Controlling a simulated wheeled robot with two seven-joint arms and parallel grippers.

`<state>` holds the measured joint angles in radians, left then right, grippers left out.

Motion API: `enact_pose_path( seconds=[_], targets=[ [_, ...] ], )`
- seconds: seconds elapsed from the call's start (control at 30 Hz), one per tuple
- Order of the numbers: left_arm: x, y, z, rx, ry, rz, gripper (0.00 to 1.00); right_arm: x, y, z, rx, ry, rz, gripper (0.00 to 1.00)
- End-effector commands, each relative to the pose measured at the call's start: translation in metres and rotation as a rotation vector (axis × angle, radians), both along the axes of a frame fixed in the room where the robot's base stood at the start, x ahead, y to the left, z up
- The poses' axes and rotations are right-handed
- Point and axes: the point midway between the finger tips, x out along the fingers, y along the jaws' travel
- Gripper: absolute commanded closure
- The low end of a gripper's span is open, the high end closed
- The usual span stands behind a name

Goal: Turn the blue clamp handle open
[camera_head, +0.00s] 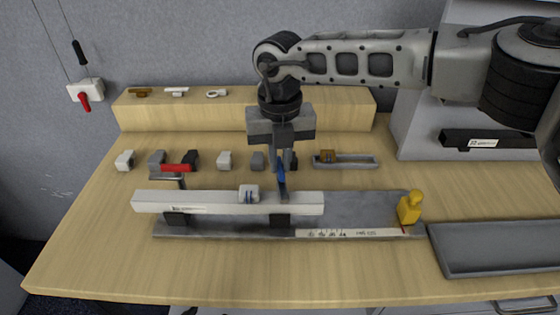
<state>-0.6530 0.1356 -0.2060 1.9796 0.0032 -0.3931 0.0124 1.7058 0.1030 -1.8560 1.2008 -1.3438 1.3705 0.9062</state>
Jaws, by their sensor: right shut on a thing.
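The white bar rests on dark supports on a grey base plate (350,205). My left gripper is out of view.
A yellow piece (409,208) stands at the plate's right end. A grey tray (490,248) lies at the right. Several small blocks, a red-handled piece (178,168) and a narrow tray (358,162) stand behind the fixture. A wooden ledge (225,108) runs along the back.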

Motion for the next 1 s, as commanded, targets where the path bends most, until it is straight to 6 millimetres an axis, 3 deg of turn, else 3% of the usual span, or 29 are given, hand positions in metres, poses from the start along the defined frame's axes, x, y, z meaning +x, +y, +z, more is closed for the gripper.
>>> enact_pose_path(
  seconds=[0.2,1.0],
  targets=[
    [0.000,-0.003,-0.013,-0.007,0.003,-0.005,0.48,0.000,0.000,-0.003,0.002,0.000,0.187,1.00],
    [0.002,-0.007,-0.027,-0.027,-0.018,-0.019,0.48,0.000,0.000,0.000,0.001,-0.002,0.946,1.00]
  ],
)
